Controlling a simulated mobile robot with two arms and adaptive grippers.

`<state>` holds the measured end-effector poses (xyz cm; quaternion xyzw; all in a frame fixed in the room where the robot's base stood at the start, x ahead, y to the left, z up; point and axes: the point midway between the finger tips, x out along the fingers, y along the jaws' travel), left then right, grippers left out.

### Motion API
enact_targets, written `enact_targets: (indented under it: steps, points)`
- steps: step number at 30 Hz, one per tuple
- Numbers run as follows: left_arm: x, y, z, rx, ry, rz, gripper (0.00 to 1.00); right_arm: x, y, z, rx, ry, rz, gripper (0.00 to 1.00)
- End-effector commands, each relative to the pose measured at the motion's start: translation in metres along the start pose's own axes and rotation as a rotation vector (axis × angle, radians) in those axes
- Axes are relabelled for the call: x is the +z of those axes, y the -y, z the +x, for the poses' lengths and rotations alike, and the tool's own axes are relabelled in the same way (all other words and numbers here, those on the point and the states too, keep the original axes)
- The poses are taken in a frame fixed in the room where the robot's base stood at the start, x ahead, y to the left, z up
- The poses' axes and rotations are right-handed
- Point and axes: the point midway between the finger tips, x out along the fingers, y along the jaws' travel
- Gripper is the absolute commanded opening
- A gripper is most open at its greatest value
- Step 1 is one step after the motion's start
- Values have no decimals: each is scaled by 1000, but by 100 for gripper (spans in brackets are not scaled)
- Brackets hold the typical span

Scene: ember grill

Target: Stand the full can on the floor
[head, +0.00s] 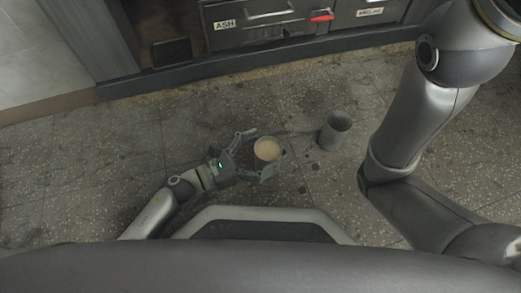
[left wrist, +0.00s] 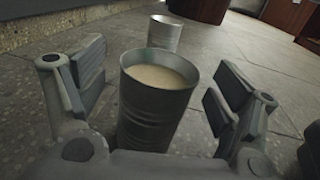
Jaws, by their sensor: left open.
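The full can (head: 267,150) is a grey metal can filled almost to the rim with something pale. It stands upright on the floor, and it also shows in the left wrist view (left wrist: 150,118). My left gripper (head: 258,155) is open around it, with one finger on each side. In the left wrist view the left gripper (left wrist: 158,105) shows a gap between the can and the right finger; the left finger is close to the can. My right arm shows at the right of the head view, but its gripper is out of view.
A second grey can (head: 336,130) stands on the floor to the right; it also shows farther back in the left wrist view (left wrist: 164,34). A cabinet with an ASH drawer (head: 250,22) is at the back. Speckled floor (head: 120,150) is clear to the left.

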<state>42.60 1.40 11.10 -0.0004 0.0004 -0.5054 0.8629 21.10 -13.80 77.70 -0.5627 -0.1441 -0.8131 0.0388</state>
Motion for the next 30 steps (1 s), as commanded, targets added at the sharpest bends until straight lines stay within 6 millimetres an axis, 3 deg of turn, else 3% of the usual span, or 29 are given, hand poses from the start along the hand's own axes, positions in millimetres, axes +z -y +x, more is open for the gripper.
enact_targets:
  steps: [5, 15, 21, 30]
  points:
    - [5, 0, -7, 1, -3, -2, 86, 2, -1, 6, 0, 0, 0, 40]
    - [7, 0, -77, 2, -4, -4, 86, 13, -8, 38, 0, -1, 0, 40]
    - [5, 0, -108, 1, -2, -2, 86, 17, -10, 49, 0, 0, 0, 40]
    - [3, 0, -121, 0, 1, 0, 86, 19, -10, 51, 0, 1, 1, 40]
